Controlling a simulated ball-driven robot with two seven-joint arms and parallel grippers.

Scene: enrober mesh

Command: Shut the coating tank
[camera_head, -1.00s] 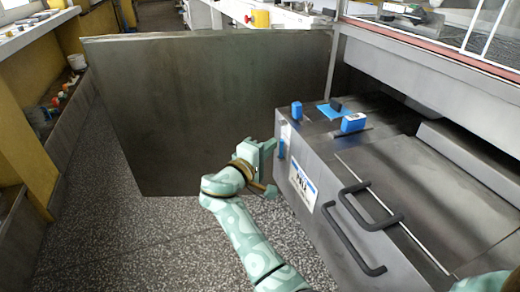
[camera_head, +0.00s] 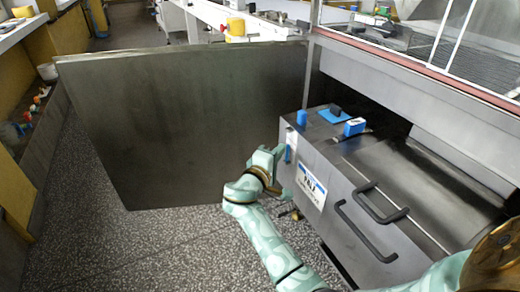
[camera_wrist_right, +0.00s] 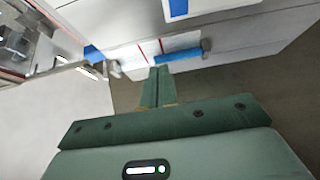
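The coating tank (camera_head: 345,190) is a grey metal box with a white and blue label, on the right in the head view. It stands partly out of the machine's dark opening. Black bar handles (camera_head: 365,232) and a blue latch (camera_head: 289,143) are on it. My right gripper (camera_head: 275,166) is beside the tank's label-side face, near the latch. In the right wrist view its fingers (camera_wrist_right: 159,86) are together with nothing seen between them, close in front of a blue handle (camera_wrist_right: 181,52). Contact cannot be told. My left gripper is not in view.
A large dark metal door (camera_head: 190,125) stands open left of the tank. The machine's frame (camera_head: 400,75) with a glazed top rises behind the tank. Speckled floor (camera_head: 170,240) is free at lower left. Small items line the yellow wall (camera_head: 20,90) at far left.

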